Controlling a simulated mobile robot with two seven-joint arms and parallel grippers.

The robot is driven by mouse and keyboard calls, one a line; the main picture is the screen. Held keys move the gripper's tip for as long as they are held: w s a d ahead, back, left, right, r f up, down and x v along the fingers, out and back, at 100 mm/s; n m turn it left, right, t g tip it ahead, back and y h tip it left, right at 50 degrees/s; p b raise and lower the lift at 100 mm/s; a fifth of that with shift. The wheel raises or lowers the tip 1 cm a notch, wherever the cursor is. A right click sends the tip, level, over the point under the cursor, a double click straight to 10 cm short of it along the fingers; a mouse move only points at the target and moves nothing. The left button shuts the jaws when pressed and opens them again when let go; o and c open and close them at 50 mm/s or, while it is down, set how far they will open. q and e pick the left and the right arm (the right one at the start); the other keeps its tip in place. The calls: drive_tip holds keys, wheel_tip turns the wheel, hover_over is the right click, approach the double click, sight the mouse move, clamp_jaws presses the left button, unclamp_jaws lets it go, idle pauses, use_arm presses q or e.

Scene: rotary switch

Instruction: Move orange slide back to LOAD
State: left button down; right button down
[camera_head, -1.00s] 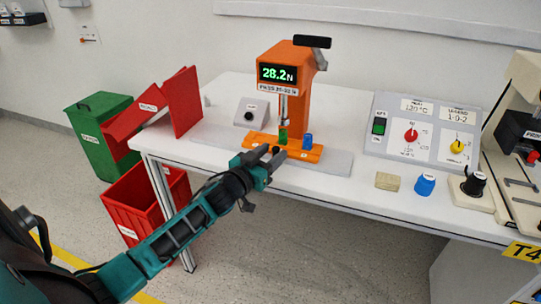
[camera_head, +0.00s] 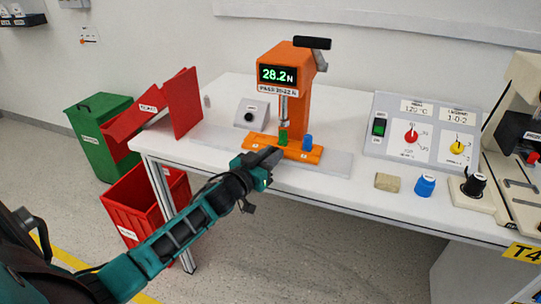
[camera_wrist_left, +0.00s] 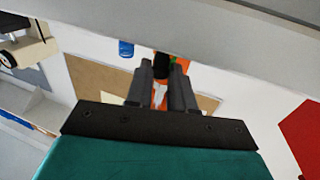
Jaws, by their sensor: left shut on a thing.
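The orange slide (camera_head: 300,155) lies at the foot of the orange press (camera_head: 297,90), whose display reads 28.2 N. A green part (camera_head: 283,137) stands on the slide under the plunger, and a blue part (camera_head: 308,143) stands to its right. My left gripper (camera_head: 270,155) is at the slide's front edge. In the left wrist view its fingers (camera_wrist_left: 163,88) are shut on a black knob (camera_wrist_left: 162,66), with orange visible between them. The knob is hidden by the fingers in the head view. The LOAD marking cannot be read. My right gripper is not in view.
A grey sensor box (camera_head: 251,113) stands left of the press.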

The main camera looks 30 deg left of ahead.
use_arm(q)
drive_tip(key=a, duration=0.3)
drive_tip(key=s+a+p, duration=0.1)
drive_tip(key=a, duration=0.2)
drive_tip(key=shift+s+r, duration=0.1)
drive_tip(key=shift+s, duration=0.1)
drive_tip(key=a, duration=0.2)
drive_tip(key=s+a, duration=0.1)
drive_tip(key=a, duration=0.2)
drive_tip(key=s+a, duration=0.1)
drive_tip(key=a, duration=0.2)
drive_tip(key=shift+a, duration=0.25)
drive_tip(key=shift+s+a, duration=0.1)
drive_tip(key=shift+a, duration=0.4)
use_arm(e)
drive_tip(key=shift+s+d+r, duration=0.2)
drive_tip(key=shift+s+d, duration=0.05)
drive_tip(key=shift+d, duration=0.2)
use_arm(q)
drive_tip(key=c, duration=1.1)
unclamp_jaws()
drive_tip(key=shift+a, duration=0.15)
drive_tip(key=shift+o, duration=0.6)
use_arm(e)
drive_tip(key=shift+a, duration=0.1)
use_arm(q)
drive_tip(key=shift+s, duration=0.1)
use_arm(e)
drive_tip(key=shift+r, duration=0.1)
